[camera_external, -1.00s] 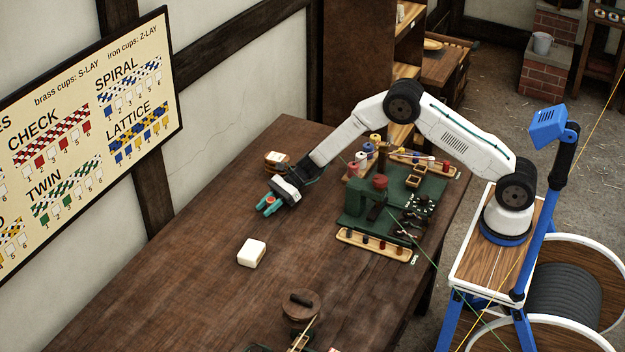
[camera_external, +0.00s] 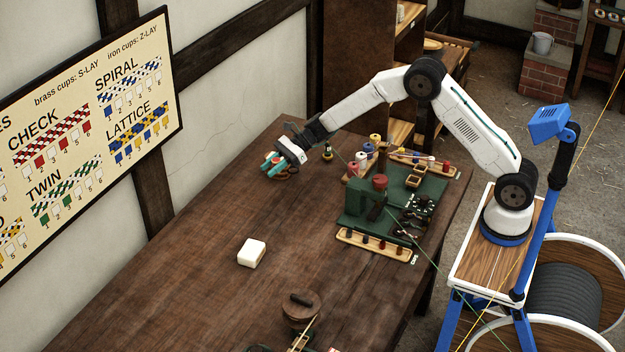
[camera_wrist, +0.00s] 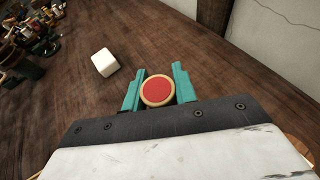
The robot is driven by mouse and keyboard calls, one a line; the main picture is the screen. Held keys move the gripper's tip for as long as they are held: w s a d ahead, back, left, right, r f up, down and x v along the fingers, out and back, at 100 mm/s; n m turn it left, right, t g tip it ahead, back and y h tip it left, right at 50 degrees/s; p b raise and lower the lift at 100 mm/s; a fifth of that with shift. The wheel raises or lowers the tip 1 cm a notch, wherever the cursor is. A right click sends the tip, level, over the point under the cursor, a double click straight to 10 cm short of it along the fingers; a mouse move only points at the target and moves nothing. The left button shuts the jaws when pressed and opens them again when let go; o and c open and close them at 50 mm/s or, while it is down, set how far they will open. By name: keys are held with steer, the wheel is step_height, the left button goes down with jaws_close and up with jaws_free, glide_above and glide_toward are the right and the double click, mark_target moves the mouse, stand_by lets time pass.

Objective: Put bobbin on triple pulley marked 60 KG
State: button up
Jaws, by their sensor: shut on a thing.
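My gripper (camera_external: 271,164) has teal fingers and is shut on the bobbin, at the far left part of the table. In the wrist view the bobbin (camera_wrist: 158,90) shows end-on between the fingers, a red disc with a pale wooden rim. A brown wooden block-like thing (camera_external: 287,174), possibly the triple pulley, shows partly just below and behind my gripper. My gripper hides most of it, and no 60 KG mark is readable. I cannot tell whether the bobbin touches it.
A white block (camera_external: 251,253) lies alone on the table (camera_external: 200,270). A green stand (camera_external: 362,198) with spools and wooden trays is to the right. A small dark bottle-like thing (camera_external: 327,153) stands near my wrist. A round wooden lidded thing (camera_external: 301,306) is in front.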

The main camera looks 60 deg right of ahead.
steer(key=s+d+m+t+h, duration=0.1)
steer(key=s+d+m, duration=0.1)
steer(key=s+d, duration=0.95)
steer(key=shift+t, duration=0.3)
steer(key=w, duration=1.1)
steer(key=w+d+f, duration=0.1)
steer(key=w, duration=0.5)
steer(key=shift+d, duration=0.1)
steer(key=shift+w+f, duration=0.1)
steer(key=shift+f, duration=1.65)
steer(key=shift+f, duration=0.15)
steer(key=o, duration=1)
steer(key=shift+c, duration=0.2)
